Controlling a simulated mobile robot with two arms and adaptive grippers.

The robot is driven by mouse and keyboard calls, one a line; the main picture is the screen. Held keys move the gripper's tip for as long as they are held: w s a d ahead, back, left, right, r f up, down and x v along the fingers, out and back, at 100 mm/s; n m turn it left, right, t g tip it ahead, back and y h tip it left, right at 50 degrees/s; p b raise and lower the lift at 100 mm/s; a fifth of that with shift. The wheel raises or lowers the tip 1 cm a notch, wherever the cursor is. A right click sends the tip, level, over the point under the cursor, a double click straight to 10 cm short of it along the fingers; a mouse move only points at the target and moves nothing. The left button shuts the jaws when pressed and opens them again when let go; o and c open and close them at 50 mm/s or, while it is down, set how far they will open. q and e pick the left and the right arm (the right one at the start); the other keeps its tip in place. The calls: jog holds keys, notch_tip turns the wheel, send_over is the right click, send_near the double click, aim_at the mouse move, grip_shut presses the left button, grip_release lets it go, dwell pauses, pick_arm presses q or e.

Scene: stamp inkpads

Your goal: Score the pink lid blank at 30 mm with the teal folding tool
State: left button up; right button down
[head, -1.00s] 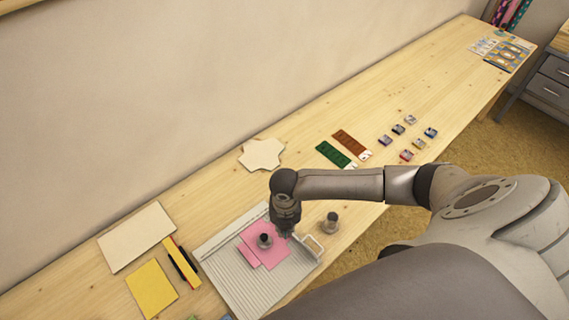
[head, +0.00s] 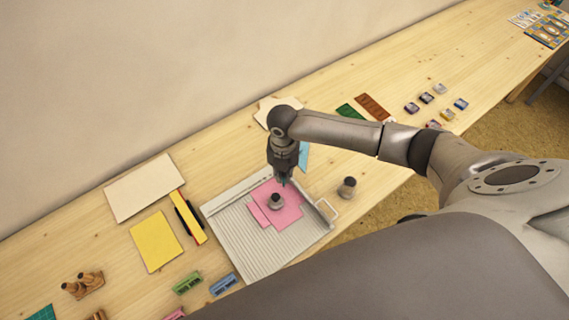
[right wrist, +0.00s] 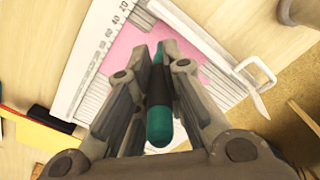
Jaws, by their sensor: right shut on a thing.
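The pink lid blank (head: 290,214) lies flat on the pale grooved scoring board (head: 250,247), with a dark-topped round weight (head: 276,201) standing on it. The blank shows partly in the right wrist view (right wrist: 126,44), behind the fingers. My right gripper (head: 285,178) is over the blank's far edge, pointing down. In the right wrist view, my right gripper (right wrist: 161,62) is shut on the teal folding tool (right wrist: 159,118). The tool's working tip is hidden, so I cannot tell whether it touches the blank. My left gripper is not in view.
A second round weight (head: 347,188) stands right of the board, near its wire handle (head: 328,210). Yellow card (head: 155,241), a cream sheet (head: 144,188) and a yellow-black strip (head: 190,217) lie left. Green and blue stamps (head: 223,284) lie in front. Several inkpads (head: 426,98) sit farther right.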

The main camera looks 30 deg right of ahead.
jog(key=s+d+p, duration=0.1)
jog(key=s+p, duration=0.3)
jog(key=s, duration=0.3)
jog(key=shift+r, duration=0.15)
jog(key=shift+p, duration=0.55)
dwell(0.6)
jog(key=shift+f+b, duration=0.45)
jog(key=shift+f, duration=0.25)
dwell(1.2)
jog(key=shift+w, duration=0.1)
jog(key=shift+w+a+b, duration=0.15)
jog(key=shift+w+b, duration=0.2)
jog(key=shift+w, duration=0.5)
jog(key=shift+w, duration=0.15)
jog(key=shift+w+a+b, duration=0.1)
jog(key=shift+w+b, duration=0.25)
jog(key=shift+w, duration=0.55)
